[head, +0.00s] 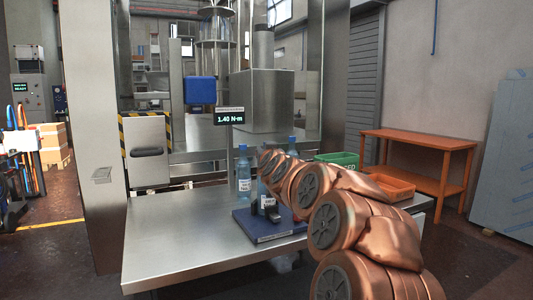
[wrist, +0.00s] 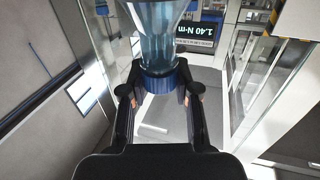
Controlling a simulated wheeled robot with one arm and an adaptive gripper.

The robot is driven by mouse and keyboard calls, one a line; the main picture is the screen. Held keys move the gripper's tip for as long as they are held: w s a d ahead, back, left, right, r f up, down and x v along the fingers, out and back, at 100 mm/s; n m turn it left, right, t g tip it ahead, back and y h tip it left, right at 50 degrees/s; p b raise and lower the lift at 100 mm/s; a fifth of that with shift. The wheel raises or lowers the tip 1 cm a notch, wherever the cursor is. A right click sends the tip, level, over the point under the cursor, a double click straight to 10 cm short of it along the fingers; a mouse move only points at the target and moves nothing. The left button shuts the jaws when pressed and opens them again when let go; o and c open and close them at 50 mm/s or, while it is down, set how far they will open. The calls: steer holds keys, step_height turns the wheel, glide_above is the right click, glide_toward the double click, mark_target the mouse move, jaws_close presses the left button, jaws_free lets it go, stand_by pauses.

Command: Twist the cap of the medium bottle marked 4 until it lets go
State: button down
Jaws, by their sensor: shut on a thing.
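My gripper (wrist: 161,92) is shut on the dark blue cap (wrist: 160,82) of a clear bluish bottle (wrist: 158,35), with one finger on each side. The wrist picture is turned over, so the bottle body extends upward in it. In the head view my copper arm hides the gripper and the cap. Part of a bottle (head: 262,188) shows behind the arm, by the black jaws of a blue fixture (head: 272,232). I cannot read a 4 on it. A torque display (head: 230,118) reads 1.40 N·m; it also shows in the wrist view (wrist: 195,36).
A labelled bottle (head: 243,174) stands left of the fixture, and another bottle (head: 293,145) stands behind my arm. A green bin (head: 345,159) and an orange bin (head: 392,187) are at the right. The left of the steel table (head: 175,235) is clear.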

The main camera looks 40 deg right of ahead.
stand_by(0.8)
steer(key=c, duration=0.8)
jaws_free()
steer(key=shift+v, duration=6)
